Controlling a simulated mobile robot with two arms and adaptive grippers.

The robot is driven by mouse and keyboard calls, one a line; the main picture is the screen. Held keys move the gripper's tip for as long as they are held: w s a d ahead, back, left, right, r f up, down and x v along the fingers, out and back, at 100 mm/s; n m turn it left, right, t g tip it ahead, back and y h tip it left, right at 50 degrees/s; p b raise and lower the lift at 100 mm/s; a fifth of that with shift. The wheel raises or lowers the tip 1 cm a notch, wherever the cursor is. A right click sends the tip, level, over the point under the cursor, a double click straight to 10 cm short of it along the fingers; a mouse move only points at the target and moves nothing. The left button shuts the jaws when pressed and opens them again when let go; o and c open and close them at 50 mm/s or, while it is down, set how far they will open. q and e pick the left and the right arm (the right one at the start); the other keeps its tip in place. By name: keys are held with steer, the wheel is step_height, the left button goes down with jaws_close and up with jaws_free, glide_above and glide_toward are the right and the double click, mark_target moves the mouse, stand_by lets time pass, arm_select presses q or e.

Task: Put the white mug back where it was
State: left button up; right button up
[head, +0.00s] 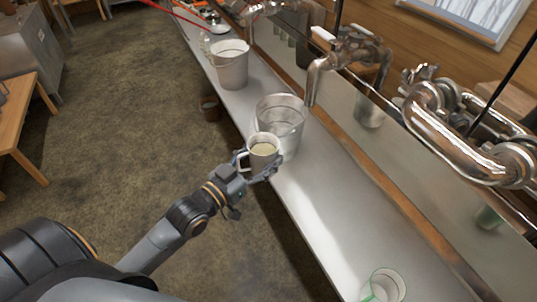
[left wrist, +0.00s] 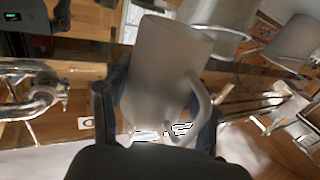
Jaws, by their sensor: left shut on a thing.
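The white mug (head: 262,150) is held over the near-left edge of the long metal shelf (head: 318,205), in front of a metal bucket. It looks upright, its handle points left, and its inside looks pale beige. My left gripper (head: 262,172) is shut on the mug from the front. In the left wrist view the mug (left wrist: 165,65) is large between the fingers, with its handle on the right. I cannot tell whether its base touches the shelf. My right gripper is not in view.
A metal bucket (head: 283,120) stands right behind the mug, and another bucket (head: 231,66) stands farther back. A tap (head: 322,68) hangs over the shelf. A green-rimmed cup (head: 385,285) stands at the near end. The shelf between bucket and cup is clear.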

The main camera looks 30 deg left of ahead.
arm_select(q)
steer(key=shift+s+d, duration=0.1)
steer(key=shift+s, duration=0.25)
steer(key=s+d+b, duration=0.4)
steer(key=d+b, duration=0.4)
steer(key=d, duration=0.2)
steer(key=w+a+f, duration=0.1)
steer(key=w+f, duration=0.2)
steer(key=w, duration=0.1)
steer(key=w+a+f, duration=0.1)
steer(key=w+f, duration=0.2)
steer(key=w, duration=0.1)
steer(key=w+a+f, duration=0.1)
steer(key=w+f, duration=0.1)
steer(key=w, duration=0.3)
steer(key=shift+a+f, duration=0.3)
steer(key=shift+f, duration=0.1)
step_height(320, 180, down, 3)
steer(key=shift+w, duration=0.15)
steer(key=shift+f, duration=0.2)
steer(key=shift+f, duration=0.1)
